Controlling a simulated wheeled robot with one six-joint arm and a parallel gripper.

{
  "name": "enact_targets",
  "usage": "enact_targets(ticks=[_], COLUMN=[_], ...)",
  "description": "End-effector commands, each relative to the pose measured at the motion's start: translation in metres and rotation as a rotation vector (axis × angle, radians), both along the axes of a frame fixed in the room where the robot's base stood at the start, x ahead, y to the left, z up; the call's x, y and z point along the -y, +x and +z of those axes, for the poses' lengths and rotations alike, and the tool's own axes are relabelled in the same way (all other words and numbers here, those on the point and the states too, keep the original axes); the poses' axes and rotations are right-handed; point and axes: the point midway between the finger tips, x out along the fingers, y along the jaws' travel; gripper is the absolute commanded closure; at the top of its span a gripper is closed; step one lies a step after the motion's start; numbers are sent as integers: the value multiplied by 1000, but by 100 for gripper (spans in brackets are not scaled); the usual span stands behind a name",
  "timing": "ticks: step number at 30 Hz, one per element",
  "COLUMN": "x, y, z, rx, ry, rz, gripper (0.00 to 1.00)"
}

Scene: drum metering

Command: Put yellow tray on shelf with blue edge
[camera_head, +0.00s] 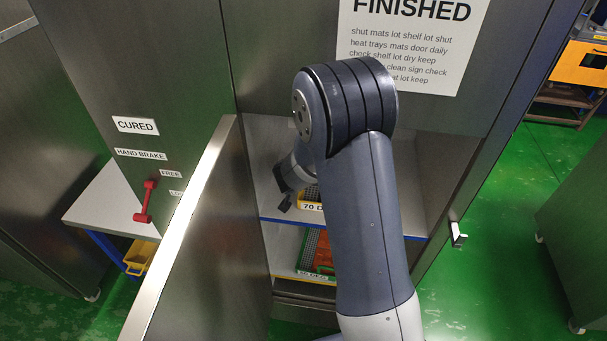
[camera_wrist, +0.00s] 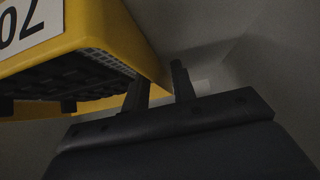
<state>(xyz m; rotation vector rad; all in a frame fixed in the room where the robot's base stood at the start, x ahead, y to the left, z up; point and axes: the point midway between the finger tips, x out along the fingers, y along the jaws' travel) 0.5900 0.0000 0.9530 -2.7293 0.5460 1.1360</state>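The yellow tray (camera_head: 309,197) is inside the open cabinet, at the upper shelf, with a white label starting "70 D". That shelf has a blue edge (camera_head: 412,237). My arm hides the tray's right part. My gripper (camera_head: 284,204) is at the tray's left end, partly hidden behind my arm. Whether the tray rests fully on the shelf is not clear.
A tray with green and red parts (camera_head: 322,262) sits on the lower shelf. The open cabinet door (camera_head: 215,230) stands at the left.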

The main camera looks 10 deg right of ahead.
Motion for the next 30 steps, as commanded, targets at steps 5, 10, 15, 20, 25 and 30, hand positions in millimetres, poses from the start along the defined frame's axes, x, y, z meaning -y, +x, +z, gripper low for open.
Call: enact_targets(ticks=[5,10,15,20,25,30], x=[-1,-8,-18,-27,-32,-33], y=[-1,-16,-41,-61,-74,-78], z=[6,25,52,73,86,88], rx=[1,3,2,2,1,0], ry=[0,1,0,2,0,0], rz=[1,2,4,2,2,0], gripper=[75,75,75,75,75,75])
